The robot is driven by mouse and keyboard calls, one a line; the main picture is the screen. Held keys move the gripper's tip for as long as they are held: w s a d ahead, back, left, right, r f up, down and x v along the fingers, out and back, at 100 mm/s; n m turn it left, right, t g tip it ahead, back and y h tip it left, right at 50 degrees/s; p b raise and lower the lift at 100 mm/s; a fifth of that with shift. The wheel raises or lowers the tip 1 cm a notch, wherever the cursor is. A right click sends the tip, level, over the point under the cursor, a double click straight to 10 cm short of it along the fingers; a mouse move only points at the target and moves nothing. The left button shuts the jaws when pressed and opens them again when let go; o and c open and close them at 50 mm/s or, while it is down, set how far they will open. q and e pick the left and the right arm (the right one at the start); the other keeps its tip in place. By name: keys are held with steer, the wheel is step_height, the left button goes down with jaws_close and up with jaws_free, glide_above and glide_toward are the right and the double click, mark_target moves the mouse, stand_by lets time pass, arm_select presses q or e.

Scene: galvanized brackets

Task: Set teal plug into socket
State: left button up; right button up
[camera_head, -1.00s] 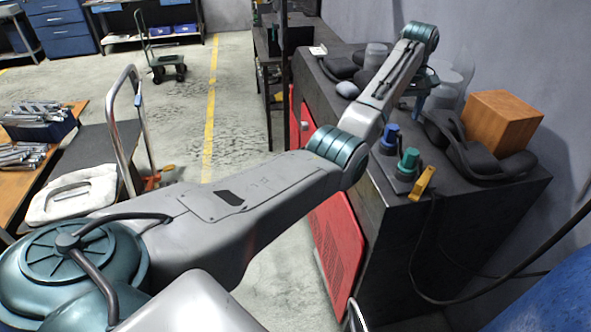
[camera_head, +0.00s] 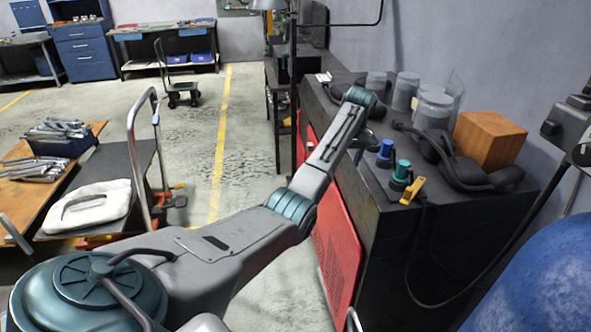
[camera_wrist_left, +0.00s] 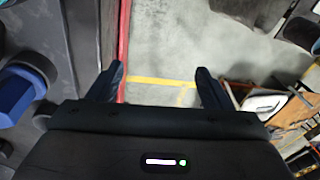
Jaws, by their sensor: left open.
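The teal plug (camera_head: 403,170) stands upright on the dark cabinet top, beside a blue plug (camera_head: 386,150). Both sit on small dark bases near the cabinet's left edge; I cannot tell which part is the socket. My left gripper (camera_head: 364,145) is beyond and left of the plugs, partly hidden by its own wrist. In the left wrist view its fingers (camera_wrist_left: 160,80) are apart with nothing between them. The blue plug (camera_wrist_left: 14,98) shows at that view's left edge, outside the fingers. My right gripper is not visible.
A yellow piece (camera_head: 412,191) with a black cable is near the teal plug. Black curved parts, a wooden block (camera_head: 489,141) and grey cylinders (camera_head: 432,110) crowd the cabinet's (camera_head: 400,215) back. A blue rounded object (camera_head: 535,285) fills the lower right.

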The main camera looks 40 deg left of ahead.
arm_select(q)
steer(key=s+a+f+n+y, duration=0.1)
steer(key=s+a+f, duration=0.3)
steer(key=s+a, duration=0.4)
steer(key=a+y, duration=0.1)
steer(key=a, duration=0.3)
steer(key=shift+s, duration=0.2)
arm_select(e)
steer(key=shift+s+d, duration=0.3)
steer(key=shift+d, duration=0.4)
